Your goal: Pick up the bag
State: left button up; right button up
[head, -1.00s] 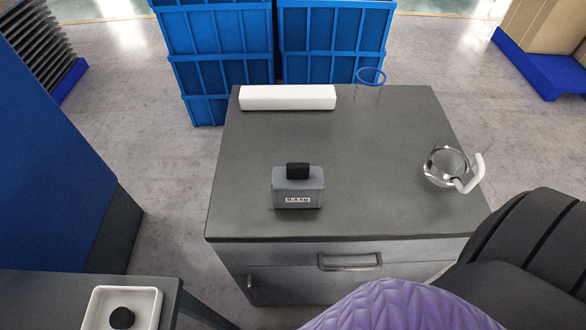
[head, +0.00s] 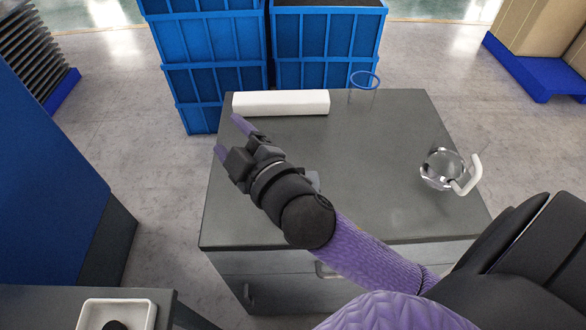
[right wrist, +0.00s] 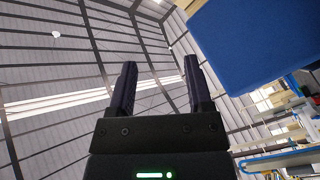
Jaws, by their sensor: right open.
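The grey item with a black top and a 0.4 kg label, which looks most like the bag, is almost wholly behind my right arm in the head view. Only a small grey edge (head: 315,181) shows beside the arm. My right gripper (head: 230,138) is over the left part of the grey cabinet top (head: 390,140), pointing to the upper left. Its two purple fingers are apart with nothing between them. In the right wrist view the open fingers (right wrist: 160,65) point at the ceiling. My left gripper is not in view.
A white block (head: 280,103) lies along the cabinet's back edge, near the fingertips. A blue-rimmed clear beaker (head: 364,80) stands at the back. A glass vessel with a white handle (head: 441,170) is at the right. Blue crates (head: 328,45) stand behind. A white tray (head: 150,312) is at the lower left.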

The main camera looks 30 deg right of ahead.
jog(key=s+a+r+n+g+y, duration=0.1)
jog(key=a+r+n+y, duration=0.35)
jog(key=n+y, duration=0.3)
jog(key=a+r+n+g+y, duration=0.1)
jog(key=a+r+n+y, duration=0.35)
jog(key=n+y, duration=0.35)
jog(key=n+g+h, duration=1.6)
jog(key=n+h, duration=0.2)
jog(key=n, duration=0.3)
send_near(314, 176)
jog(key=a+r, duration=0.1)
jog(key=w+a+r, duration=0.1)
jog(key=shift+a+r+y, duration=0.15)
jog(key=shift+a+y, duration=0.1)
jog(key=shift+a, duration=0.1)
jog(key=f, duration=0.3)
jog(key=f+b, duration=0.1)
jog(key=f, duration=0.2)
jog(key=a+f+b, duration=0.1)
jog(key=f, duration=0.2)
jog(key=shift+w, duration=0.15)
jog(key=shift+f, duration=0.3)
jog(key=shift+r, duration=0.1)
jog(key=shift+c, duration=0.5)
grip_shut()
